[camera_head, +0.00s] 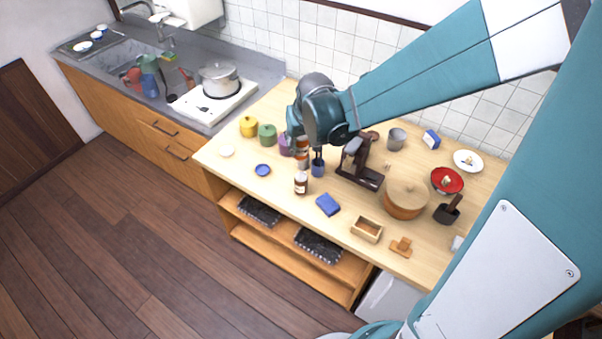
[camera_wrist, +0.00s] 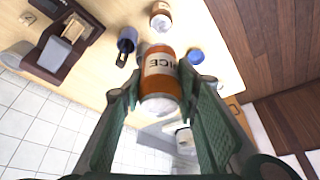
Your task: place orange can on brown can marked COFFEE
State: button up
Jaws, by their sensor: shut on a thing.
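The orange can (camera_wrist: 160,58), with a white label showing the letters "ICE", is between the two fingers of my gripper (camera_wrist: 160,88) in the wrist view. My gripper is shut on it. In the head view the orange can (camera_head: 303,160) shows below my gripper (camera_head: 301,143), partly hidden by it. A brown can (camera_head: 301,184) with a white label stands upright on the table, nearer the front edge than the held can. It also shows in the wrist view (camera_wrist: 160,14), apart from the held can. Its lettering is too small to read.
A blue cup (camera_head: 318,169) stands close to the right of the held can, with a dark coffee maker (camera_head: 362,176) beyond it. A purple canister (camera_head: 285,147) is close on the left.

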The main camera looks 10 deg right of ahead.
aim_at(301, 155)
jog(key=shift+f, duration=2.9)
jog(key=shift+f, duration=2.1)
jog(key=shift+f, duration=0.15)
jog(key=o, duration=0.7)
jog(key=shift+o, duration=0.2)
jog(key=shift+r, duration=0.3)
jog(key=shift+v, duration=5.85)
